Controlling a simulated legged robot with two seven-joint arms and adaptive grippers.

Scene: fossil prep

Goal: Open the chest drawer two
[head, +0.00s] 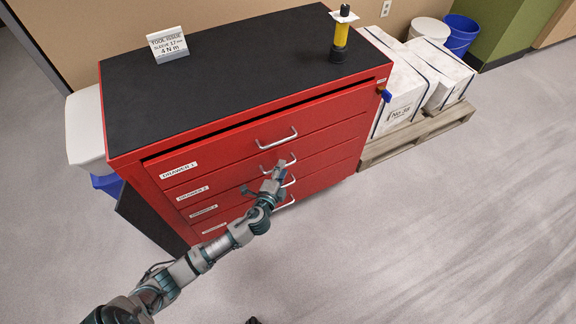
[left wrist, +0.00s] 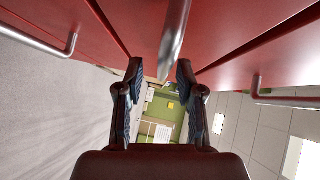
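The red chest (head: 240,110) has a black top and a stack of labelled drawers, all looking shut. The drawer two label (head: 193,193) is on the second front from the top. Drawer two's handle (head: 291,159) is a silver bar, partly covered by my left gripper (head: 280,171). In the left wrist view a silver handle bar (left wrist: 174,40) stands between the two open fingers of the left gripper (left wrist: 158,78). I cannot tell whether either finger touches it. My right gripper is not in view.
The drawer one handle (head: 277,139) is just above the gripper, the drawer three handle (head: 290,183) just below. A sign (head: 167,45) and a yellow-black flashlight-like object (head: 340,42) stand on the chest. White boxes (head: 402,92) on a pallet are at right.

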